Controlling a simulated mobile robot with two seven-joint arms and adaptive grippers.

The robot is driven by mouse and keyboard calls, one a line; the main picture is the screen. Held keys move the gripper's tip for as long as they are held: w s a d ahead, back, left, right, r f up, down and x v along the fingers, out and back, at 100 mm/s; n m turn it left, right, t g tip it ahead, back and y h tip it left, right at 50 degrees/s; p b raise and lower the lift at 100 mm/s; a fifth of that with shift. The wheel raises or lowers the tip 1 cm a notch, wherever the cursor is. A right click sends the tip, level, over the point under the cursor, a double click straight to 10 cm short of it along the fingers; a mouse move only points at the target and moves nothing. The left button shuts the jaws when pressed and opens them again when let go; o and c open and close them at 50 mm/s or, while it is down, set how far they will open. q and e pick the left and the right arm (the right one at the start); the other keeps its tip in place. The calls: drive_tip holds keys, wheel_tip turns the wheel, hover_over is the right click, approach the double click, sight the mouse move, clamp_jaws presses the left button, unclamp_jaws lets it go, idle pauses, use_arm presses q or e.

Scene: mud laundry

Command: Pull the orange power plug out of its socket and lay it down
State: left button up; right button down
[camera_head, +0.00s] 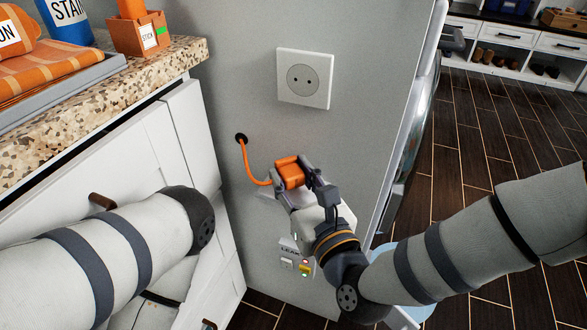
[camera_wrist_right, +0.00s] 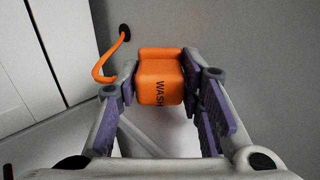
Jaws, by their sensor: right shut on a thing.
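The orange power plug (camera_head: 290,174) is held between the fingers of my right gripper (camera_head: 293,180), below the socket and clear of it. In the right wrist view the plug (camera_wrist_right: 160,83) carries the word WASH, and the right gripper (camera_wrist_right: 163,85) has a finger on each side of it. The plug's orange cord (camera_head: 250,170) runs to a dark hole in the grey wall. The white socket (camera_head: 305,78) on that wall is empty, with its two holes showing. My left arm comes in from the left in the head view, but its gripper cannot be made out.
A speckled counter (camera_head: 150,75) at the left holds orange folded cloth (camera_head: 45,68), a blue can (camera_head: 66,18) and an orange box (camera_head: 139,35). White cabinets stand below it. A small panel with coloured buttons (camera_head: 297,262) is low on the wall. Dark floor (camera_head: 490,170) is open at the right.

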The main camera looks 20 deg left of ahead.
drive_tip(key=shift+w+d+f, duration=0.15)
drive_tip(key=shift+d+f, duration=0.1)
drive_tip(key=shift+d, duration=0.05)
use_arm(q)
drive_tip(key=shift+d, duration=0.3)
use_arm(e)
drive_tip(key=shift+a, duration=0.1)
drive_tip(key=c, duration=0.6)
unclamp_jaws()
use_arm(q)
drive_tip(key=shift+p+v, duration=0.8)
drive_tip(key=shift+p, duration=0.15)
use_arm(e)
drive_tip(key=shift+v, duration=2.55)
use_arm(q)
drive_tip(key=shift+r, duration=0.1)
use_arm(e)
drive_tip(key=shift+r, duration=0.1)
